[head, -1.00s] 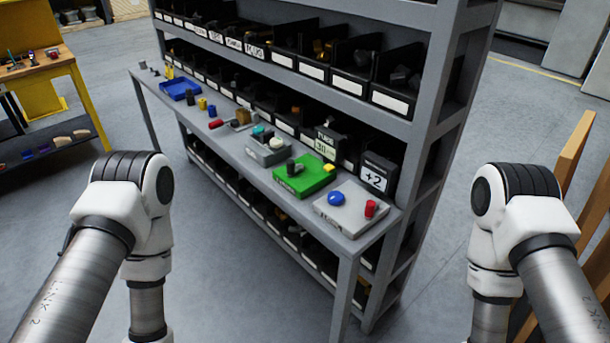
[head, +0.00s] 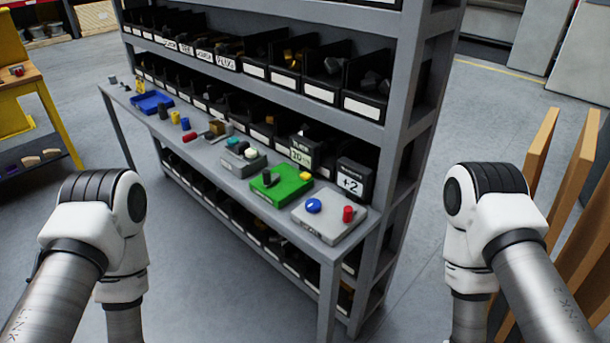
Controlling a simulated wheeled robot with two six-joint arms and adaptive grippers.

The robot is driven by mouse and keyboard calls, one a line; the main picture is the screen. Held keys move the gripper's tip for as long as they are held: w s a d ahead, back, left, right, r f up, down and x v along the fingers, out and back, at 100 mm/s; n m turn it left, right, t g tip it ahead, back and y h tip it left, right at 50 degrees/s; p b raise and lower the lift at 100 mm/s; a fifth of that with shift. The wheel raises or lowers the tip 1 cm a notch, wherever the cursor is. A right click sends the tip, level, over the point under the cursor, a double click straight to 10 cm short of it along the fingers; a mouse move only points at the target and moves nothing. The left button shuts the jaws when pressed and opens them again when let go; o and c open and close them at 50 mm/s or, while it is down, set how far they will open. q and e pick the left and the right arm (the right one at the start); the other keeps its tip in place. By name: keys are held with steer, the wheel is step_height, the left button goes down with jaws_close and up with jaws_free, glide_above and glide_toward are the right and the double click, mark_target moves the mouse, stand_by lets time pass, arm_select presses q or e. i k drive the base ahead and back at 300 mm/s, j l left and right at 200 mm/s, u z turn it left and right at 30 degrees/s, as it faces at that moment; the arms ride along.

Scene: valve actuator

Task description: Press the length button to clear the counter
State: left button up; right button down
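A black counter display (head: 353,182) on the grey bench reads "+2". A second display (head: 302,149) behind the green box is too blurred to read surely. In front of the "+2" display is a grey box (head: 327,228) with a round blue button (head: 313,206) and a red button (head: 348,213). Left of it is a green box (head: 289,186) with a black knob (head: 267,177) and a yellow button (head: 306,176). I cannot read which button is the length button. My two arms show at both sides, but their grippers are below the frame.
A grey box (head: 232,162) with teal, black and white controls stands further left. A blue tray (head: 152,106) and small coloured parts lie beyond. Shelves of black bins rise behind the bench. Wooden boards (head: 560,185) stand at the right. The floor before the bench is clear.

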mark_target(305, 177)
steer(key=i+j+z, duration=0.2)
steer(key=i+j, duration=0.25)
steer(key=j, duration=0.2)
steer(key=i+j, duration=0.15)
steer(key=j, duration=0.2)
steer(key=i+z, duration=0.05)
